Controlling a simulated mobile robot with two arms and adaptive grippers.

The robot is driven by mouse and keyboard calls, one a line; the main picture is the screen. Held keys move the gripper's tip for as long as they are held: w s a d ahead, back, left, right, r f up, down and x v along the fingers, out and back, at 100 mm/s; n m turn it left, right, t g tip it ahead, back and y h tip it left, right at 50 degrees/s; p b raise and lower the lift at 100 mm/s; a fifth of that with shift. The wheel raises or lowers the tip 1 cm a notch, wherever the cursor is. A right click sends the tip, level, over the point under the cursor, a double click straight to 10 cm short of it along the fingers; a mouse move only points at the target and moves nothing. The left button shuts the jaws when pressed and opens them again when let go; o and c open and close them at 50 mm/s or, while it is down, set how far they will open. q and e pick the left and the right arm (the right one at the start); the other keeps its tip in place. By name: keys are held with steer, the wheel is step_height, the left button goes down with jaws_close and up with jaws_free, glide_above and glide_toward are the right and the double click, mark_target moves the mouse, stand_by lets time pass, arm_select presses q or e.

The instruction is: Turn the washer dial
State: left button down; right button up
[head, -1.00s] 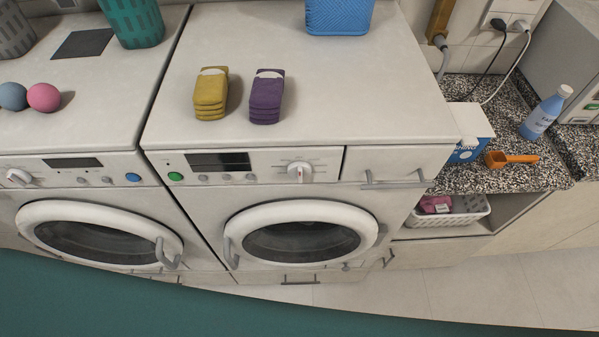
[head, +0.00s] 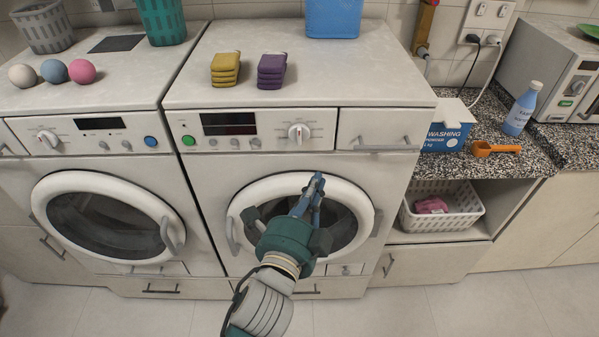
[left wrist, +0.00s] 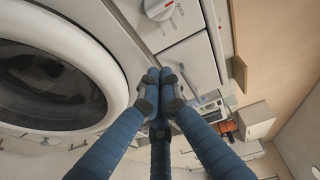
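The washer in the middle (head: 187,220) has a round white dial (head: 299,132) on its front panel, right of a dark display. The dial's mark looks about upright. It also shows at the top of the left wrist view, where the dial (left wrist: 158,8) is partly cut off. My left gripper (head: 317,184) is in front of the washer's round door, below the dial and apart from it. In the left wrist view its blue fingers (left wrist: 161,85) are drawn together at the tips with nothing between them. My right gripper is in neither view.
A second machine with its own dial (head: 47,139) stands at the left. Yellow (head: 225,69) and purple (head: 272,70) folded cloths lie on the washer top. A drawer handle (head: 385,146) juts out right of the dial. A white basket (head: 462,218) sits in the right shelf.

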arm_select(q)
step_height(320, 180, up, 2)
steer(key=s, duration=0.1)
steer(key=p, duration=0.2)
glide_toward(315, 136)
steer(key=w+d, duration=0.4)
steer(key=d, duration=0.1)
steer(key=shift+w+d+r, duration=0.1)
steer(key=shift+w+d, duration=0.2)
steer(key=shift+w, duration=0.1)
steer(key=a+p, duration=0.1)
steer(key=a, duration=0.2)
steer(key=shift+w+a+p, duration=0.1)
steer(key=shift+w+p, duration=0.05)
steer(key=shift+p, duration=0.25)
steer(key=shift+a, duration=0.45)
steer(key=shift+d+f, duration=0.1)
steer(key=shift+f, duration=0.15)
